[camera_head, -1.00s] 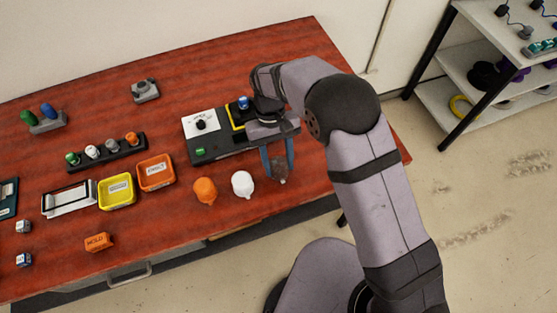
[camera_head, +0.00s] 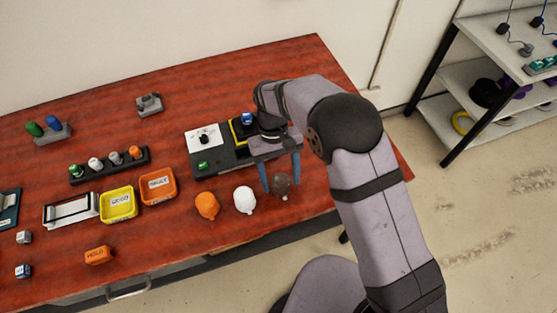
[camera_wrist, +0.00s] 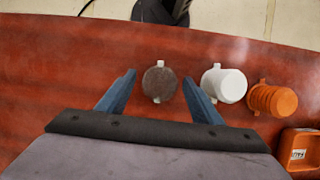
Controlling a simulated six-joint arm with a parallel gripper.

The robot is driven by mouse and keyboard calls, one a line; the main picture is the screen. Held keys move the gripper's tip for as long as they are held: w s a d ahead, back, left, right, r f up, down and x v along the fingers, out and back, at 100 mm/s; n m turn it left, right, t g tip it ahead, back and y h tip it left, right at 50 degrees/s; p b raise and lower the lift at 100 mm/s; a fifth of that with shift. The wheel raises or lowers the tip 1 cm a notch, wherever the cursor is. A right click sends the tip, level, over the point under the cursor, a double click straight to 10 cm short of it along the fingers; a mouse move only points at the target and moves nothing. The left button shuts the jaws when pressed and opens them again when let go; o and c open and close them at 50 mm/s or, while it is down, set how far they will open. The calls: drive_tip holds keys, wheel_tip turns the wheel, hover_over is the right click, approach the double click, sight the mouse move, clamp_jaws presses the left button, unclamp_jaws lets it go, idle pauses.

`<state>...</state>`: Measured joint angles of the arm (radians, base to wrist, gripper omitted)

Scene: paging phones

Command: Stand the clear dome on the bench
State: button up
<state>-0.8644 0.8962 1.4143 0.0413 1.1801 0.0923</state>
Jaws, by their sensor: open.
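The clear dome (camera_head: 282,184) looks dark and see-through and stands on the red bench (camera_head: 330,130) at the near right, beside the white dome. In the wrist view the clear dome (camera_wrist: 159,83) shows as a dark round shape with small tabs, between and just beyond my fingertips. My gripper (camera_head: 281,172) points down over it with blue fingers apart, one to each side. In the wrist view my gripper (camera_wrist: 161,88) is open and holds nothing. I cannot tell whether the fingers reach down beside the dome or stay above it.
A white dome (camera_head: 244,200) and an orange dome (camera_head: 207,205) stand close to the left. A control box (camera_head: 223,164) lies behind. Yellow (camera_head: 104,206) and orange (camera_head: 146,191) trays sit further left. The bench's front edge is close.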

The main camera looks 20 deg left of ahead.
drive_tip(key=b+v, duration=0.3)
drive_tip(key=v, duration=0.8)
drive_tip(key=shift+r, duration=0.35)
drive_tip(key=shift+w+a, duration=0.1)
drive_tip(key=shift+w, duration=0.05)
drive_tip(key=w+d+m+t+y, duration=0.1)
drive_tip(key=w+d+m, duration=0.1)
drive_tip(key=d, duration=0.9)
drive_tip(key=w+d+m+y, duration=0.1)
drive_tip(key=d+m, duration=0.2)
drive_tip(key=d, duration=0.7)
drive_tip(key=s+d+f+m+t, duration=0.1)
drive_tip(key=s+d+f, duration=0.1)
drive_tip(key=s+d, duration=0.3)
drive_tip(key=s+d+f+m+t, duration=0.1)
drive_tip(key=s+d+f+m, duration=0.1)
drive_tip(key=s+d, duration=0.3)
drive_tip(key=d, duration=0.4)
drive_tip(key=shift+s+f+m+y, duration=0.15)
drive_tip(key=shift+f+m+y, duration=0.15)
drive_tip(key=shift+y, duration=0.1)
